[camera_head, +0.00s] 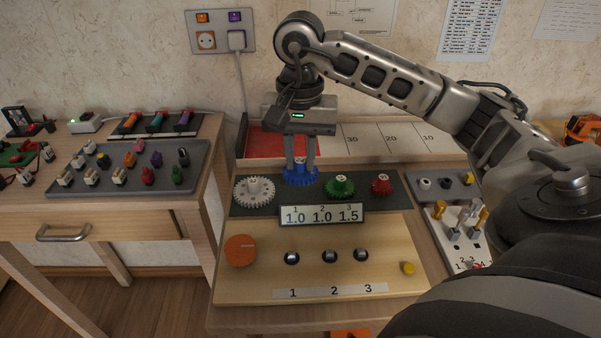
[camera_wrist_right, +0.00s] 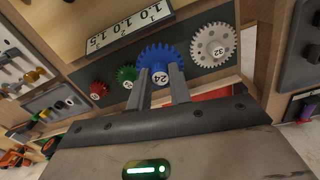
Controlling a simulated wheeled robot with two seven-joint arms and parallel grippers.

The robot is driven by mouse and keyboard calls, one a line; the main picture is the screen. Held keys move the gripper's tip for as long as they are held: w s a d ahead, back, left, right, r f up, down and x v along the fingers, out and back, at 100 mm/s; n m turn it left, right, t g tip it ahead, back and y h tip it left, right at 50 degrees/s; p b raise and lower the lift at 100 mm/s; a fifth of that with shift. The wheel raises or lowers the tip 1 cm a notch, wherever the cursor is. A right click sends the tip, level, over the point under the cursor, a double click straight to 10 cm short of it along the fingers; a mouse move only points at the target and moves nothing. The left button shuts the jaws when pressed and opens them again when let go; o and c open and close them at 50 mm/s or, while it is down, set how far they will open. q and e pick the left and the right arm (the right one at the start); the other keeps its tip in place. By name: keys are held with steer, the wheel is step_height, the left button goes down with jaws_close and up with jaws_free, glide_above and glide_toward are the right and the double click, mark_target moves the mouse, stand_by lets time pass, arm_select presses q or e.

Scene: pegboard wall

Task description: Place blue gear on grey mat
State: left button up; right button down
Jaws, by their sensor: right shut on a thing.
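The blue gear (camera_head: 300,177) is at the grey mat, between the white gear and the green gear. In the right wrist view the blue gear (camera_wrist_right: 152,56) carries the number 24 on its hub. My right gripper (camera_head: 300,166) comes down from above and is shut on the hub of the blue gear; its fingers (camera_wrist_right: 160,88) also show in the right wrist view. The grey mat (camera_head: 216,203) lies behind the wooden board. I cannot tell whether the gear touches the mat. My left gripper is not in view.
A white gear (camera_head: 254,190), a green gear (camera_head: 340,186) and a red gear (camera_head: 381,184) are on the mat. A number display (camera_head: 322,215) stands in front. The wooden board (camera_head: 318,272) has several pegs and an orange knob (camera_head: 240,250). A red area (camera_head: 275,142) lies behind.

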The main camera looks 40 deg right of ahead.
mark_target(300, 160)
steer(key=f, duration=0.1)
steer(key=w+d+f, duration=0.1)
steer(key=w+f, duration=0.1)
steer(key=shift+d+f, duration=0.1)
steer(key=shift+d, duration=0.25)
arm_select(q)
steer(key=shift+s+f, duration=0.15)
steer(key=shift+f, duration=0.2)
arm_select(e)
steer(key=shift+w+d+f, duration=0.1)
steer(key=shift+w+f, duration=0.05)
steer(key=shift+f, duration=0.8)
steer(key=shift+w+d+f, duration=0.1)
steer(key=shift+f, duration=0.85)
arm_select(q)
steer(key=shift+b, duration=0.3)
arm_select(e)
steer(key=shift+f, duration=0.2)
steer(key=c, duration=1.3)
jaws_free()
steer(key=shift+r, duration=0.5)
arm_select(q)
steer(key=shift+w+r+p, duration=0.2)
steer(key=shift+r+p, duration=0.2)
steer(key=shift+p, duration=0.6)
arm_select(e)
step_height(300, 160, up, 12)
steer(key=shift+f, duration=0.25)
